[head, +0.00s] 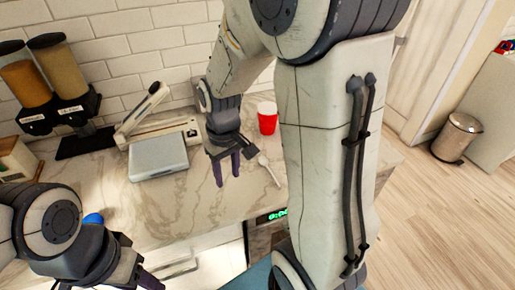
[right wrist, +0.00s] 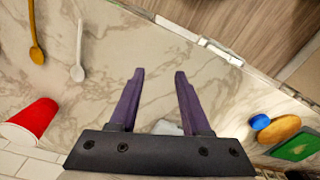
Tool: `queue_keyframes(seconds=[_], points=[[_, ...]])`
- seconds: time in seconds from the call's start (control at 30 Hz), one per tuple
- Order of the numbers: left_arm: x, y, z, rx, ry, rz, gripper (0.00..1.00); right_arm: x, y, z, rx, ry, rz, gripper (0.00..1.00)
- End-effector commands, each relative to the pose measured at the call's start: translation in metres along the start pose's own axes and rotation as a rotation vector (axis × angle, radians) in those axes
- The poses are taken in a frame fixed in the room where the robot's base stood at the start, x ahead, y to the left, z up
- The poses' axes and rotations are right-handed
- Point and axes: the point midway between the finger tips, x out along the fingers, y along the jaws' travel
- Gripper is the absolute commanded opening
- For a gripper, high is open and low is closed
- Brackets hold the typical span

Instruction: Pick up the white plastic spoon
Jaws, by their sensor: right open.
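The white plastic spoon (head: 269,170) lies flat on the marble counter, just right of my right gripper (head: 228,172) in the head view. In the right wrist view the spoon (right wrist: 79,50) lies at the upper left, apart from the fingers. My right gripper (right wrist: 158,73) is open with its purple fingers apart and nothing between them. My left gripper (head: 108,285) is at the bottom left of the head view, its fingertips cut off by the frame edge.
A red cup (head: 267,121) stands behind the spoon. A wooden spoon (right wrist: 36,35) lies beside it in the right wrist view. A grey-lidded appliance (head: 158,158) and dispensers (head: 60,75) stand left. A blue ball (right wrist: 260,122) lies farther along. The counter (head: 200,215) front is clear.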

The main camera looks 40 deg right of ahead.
Motion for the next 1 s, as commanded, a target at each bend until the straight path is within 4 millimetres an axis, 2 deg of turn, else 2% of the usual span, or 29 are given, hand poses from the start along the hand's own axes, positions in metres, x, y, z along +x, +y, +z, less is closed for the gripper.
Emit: queue_keyframes(seconds=[0.03, 0.1, 0.2, 0.3, 0.47, 0.7, 1.0], points=[[-0.015, 0.001, -0.001, 0.0, 0.0, 0.0, 0.5, -0.004, 0.034, -0.004, 0.078, -0.01, 0.005, 0.47], [-0.022, 0.002, -0.001, 0.0, 0.0, 0.0, 0.5, -0.002, 0.072, -0.006, 0.152, -0.014, 0.01, 0.47], [-0.029, 0.002, -0.002, -0.001, 0.0, 0.0, 0.5, 0.004, 0.115, -0.002, 0.233, -0.018, 0.016, 0.47], [-0.034, 0.003, -0.002, -0.001, 0.0, 0.0, 0.5, 0.008, 0.143, 0.004, 0.283, -0.021, 0.02, 0.47], [-0.036, 0.003, -0.002, -0.001, 0.0, 0.0, 0.5, 0.021, 0.159, 0.009, 0.312, -0.025, 0.02, 0.47], [-0.04, 0.003, -0.002, -0.001, 0.0, 0.0, 0.5, 0.057, 0.16, 0.01, 0.312, -0.025, 0.02, 0.47], [-0.05, 0.004, -0.003, -0.001, 0.0, 0.0, 0.5, 0.08, 0.161, 0.01, 0.312, -0.026, 0.019, 0.47]])
